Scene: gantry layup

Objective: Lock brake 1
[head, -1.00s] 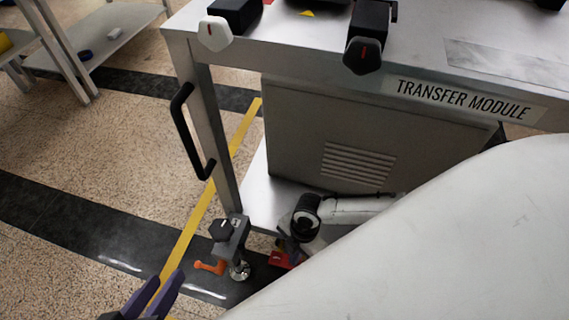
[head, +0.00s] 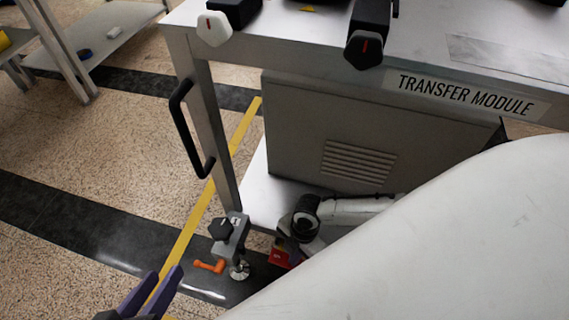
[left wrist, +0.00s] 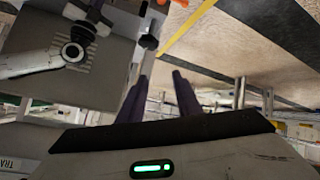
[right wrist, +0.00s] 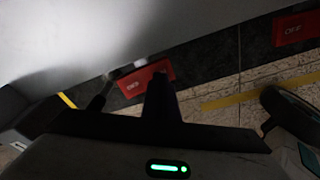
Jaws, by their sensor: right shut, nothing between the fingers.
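A red pedal marked OFF (right wrist: 147,80) shows in the right wrist view, just beyond my right gripper (right wrist: 160,78), whose fingers are shut together and empty. The fingertips overlap the pedal in the picture; I cannot tell if they touch. A second red OFF pedal (right wrist: 296,28) is at the upper right. No brake number is readable. In the head view a red part (head: 280,256) shows low beside the table's lower shelf, partly hidden by an arm; my right fingers are hidden there. My left gripper (head: 153,288) is open and empty at the lower left, also in the left wrist view (left wrist: 160,88).
The transfer module table (head: 300,28) has a black side handle (head: 186,130). At its foot are a black knob (head: 221,229), an orange lever (head: 209,266) and a round metal foot (head: 240,270). Floor at left is clear up to a shelf rack (head: 95,50).

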